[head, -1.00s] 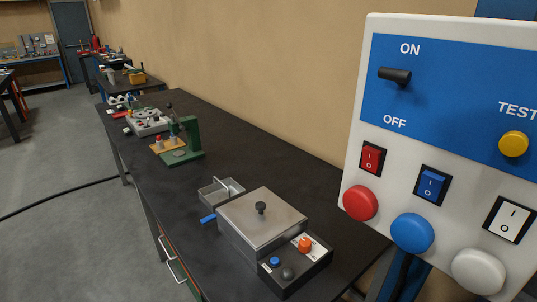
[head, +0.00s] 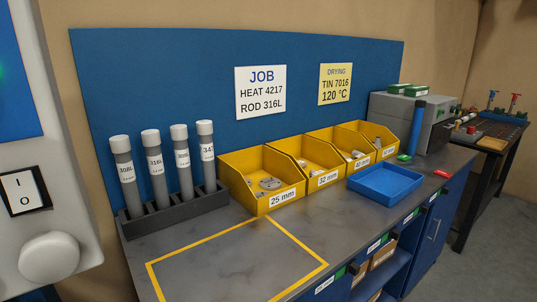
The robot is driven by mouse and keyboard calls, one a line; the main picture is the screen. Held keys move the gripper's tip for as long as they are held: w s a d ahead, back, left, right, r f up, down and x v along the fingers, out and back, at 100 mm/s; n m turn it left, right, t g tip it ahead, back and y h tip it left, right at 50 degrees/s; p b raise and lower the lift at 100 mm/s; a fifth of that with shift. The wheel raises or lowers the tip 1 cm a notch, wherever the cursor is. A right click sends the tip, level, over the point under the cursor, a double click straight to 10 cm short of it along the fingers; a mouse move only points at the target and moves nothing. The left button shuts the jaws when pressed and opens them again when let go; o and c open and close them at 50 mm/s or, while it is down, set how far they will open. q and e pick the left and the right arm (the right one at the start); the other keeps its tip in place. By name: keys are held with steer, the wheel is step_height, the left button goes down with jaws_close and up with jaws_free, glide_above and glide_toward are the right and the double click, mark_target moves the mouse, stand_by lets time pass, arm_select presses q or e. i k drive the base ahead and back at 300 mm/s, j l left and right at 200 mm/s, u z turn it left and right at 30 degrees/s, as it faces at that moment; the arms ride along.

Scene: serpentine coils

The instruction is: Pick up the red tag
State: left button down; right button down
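A small flat red piece (head: 443,174), which looks like the red tag, lies near the front edge of the grey bench (head: 225,262), toward its right end. It is right of the blue tray (head: 386,184) and apart from it. It is too small to read any marking. A small green piece (head: 404,158) lies behind the tray, left of the red piece. Neither of my grippers shows in the head view.
Yellow bins (head: 262,204) line the bench back. A rack (head: 180,215) holds several labelled tubes at left. A blue cylinder (head: 418,128) stands by a grey machine (head: 395,112). A white switch panel (head: 45,215) is close at left. The yellow-outlined area is clear.

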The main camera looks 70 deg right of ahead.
mark_target(443, 173)
steer(key=l+z, duration=0.1)
steer(key=z, duration=3.45)
